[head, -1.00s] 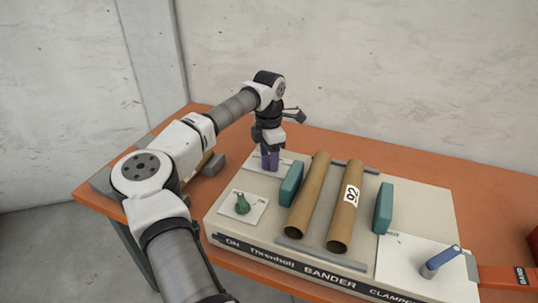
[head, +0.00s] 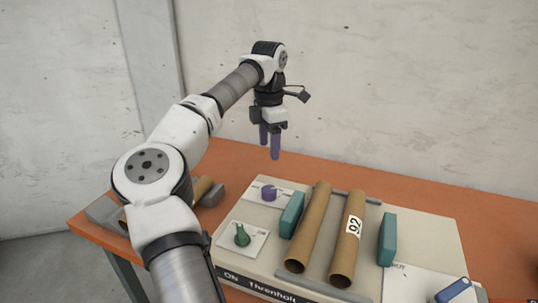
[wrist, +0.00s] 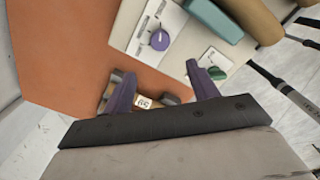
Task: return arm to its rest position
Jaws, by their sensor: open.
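My gripper (head: 269,145) is raised above the back left of the bander machine, pointing down. Its two purple fingers are apart with nothing between them. In the wrist view my gripper (wrist: 163,88) also shows spread and empty. A purple knob (head: 269,192) stands on a white plate below the fingers, clear of them. It also shows in the wrist view (wrist: 160,40).
The beige bander (head: 240,270) carries two cardboard tubes (head: 309,225) between teal clamp blocks (head: 387,239). A green knob (head: 242,235) and a blue-handled lever (head: 453,289) sit on it. Another tube (head: 202,188) lies in a grey holder at left. The wall stands behind the orange table.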

